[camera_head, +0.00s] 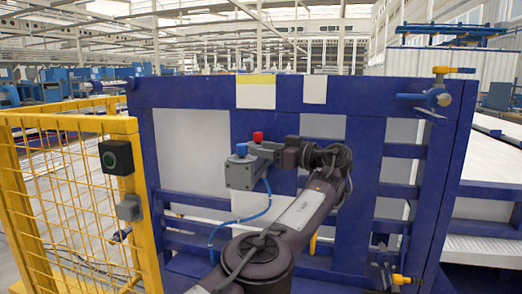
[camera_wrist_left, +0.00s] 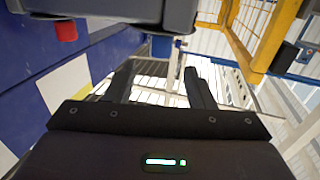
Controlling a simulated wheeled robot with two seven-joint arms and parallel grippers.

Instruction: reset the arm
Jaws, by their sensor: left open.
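My left arm rises from the bottom of the head view and bends left at the wrist. Its dark left gripper (camera_head: 276,150) is beside a grey box with a blue cap and a red cap. In the left wrist view the two fingers of the gripper (camera_wrist_left: 160,85) stand well apart, with nothing between them. The grey box (camera_head: 240,174) fills the top edge of that view (camera_wrist_left: 115,12), close to the gripper; I cannot tell whether they touch. My right gripper is not in view.
A blue frame with white panels (camera_head: 195,95) stands right behind the arm. A yellow mesh fence (camera_head: 125,127) with a dark button box (camera_head: 116,156) is at the left. A blue hose (camera_head: 240,219) hangs below the grey box.

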